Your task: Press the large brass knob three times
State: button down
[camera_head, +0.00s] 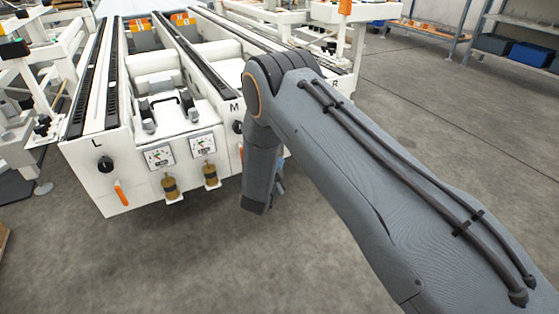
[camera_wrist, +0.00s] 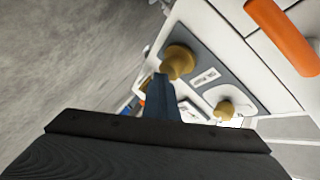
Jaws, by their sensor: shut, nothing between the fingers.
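Two brass knobs stick out from the front of a white machine below two dials. In the head view one is on the left (camera_head: 170,187) and one on the right (camera_head: 211,176). The wrist view shows one bigger-looking brass knob (camera_wrist: 179,60) and a smaller-looking one (camera_wrist: 225,109); nearness may explain the difference. My gripper (camera_wrist: 160,82) is shut and empty, its tip close beside the bigger-looking knob in the wrist view. I cannot tell whether they touch. In the head view my gripper is mostly hidden by my wrist, right of the knobs.
Two dials (camera_head: 159,155) sit above the knobs. An orange handle (camera_head: 121,192) and a black rotary knob (camera_head: 105,165) are on the left of the machine front. An orange handle (camera_wrist: 284,36) also shows in the wrist view. The floor before the machine is clear.

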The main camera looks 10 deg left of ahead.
jog(key=shift+w+a, duration=0.2)
jog(key=shift+w, duration=0.05)
dwell(0.6)
jog(key=shift+s+d+p, duration=0.45)
jog(key=shift+s, duration=0.2)
jog(key=shift+s+d+p, duration=0.4)
jog(key=shift+s+p, duration=0.05)
jog(key=shift+s, duration=0.15)
jog(key=shift+s, duration=0.15)
jog(key=s+d+p, duration=0.1)
jog(key=s, duration=0.1)
jog(key=s+d+p, duration=0.1)
jog(key=s+p, duration=0.1)
jog(key=shift+d, duration=0.4)
jog(key=shift+w, duration=0.1)
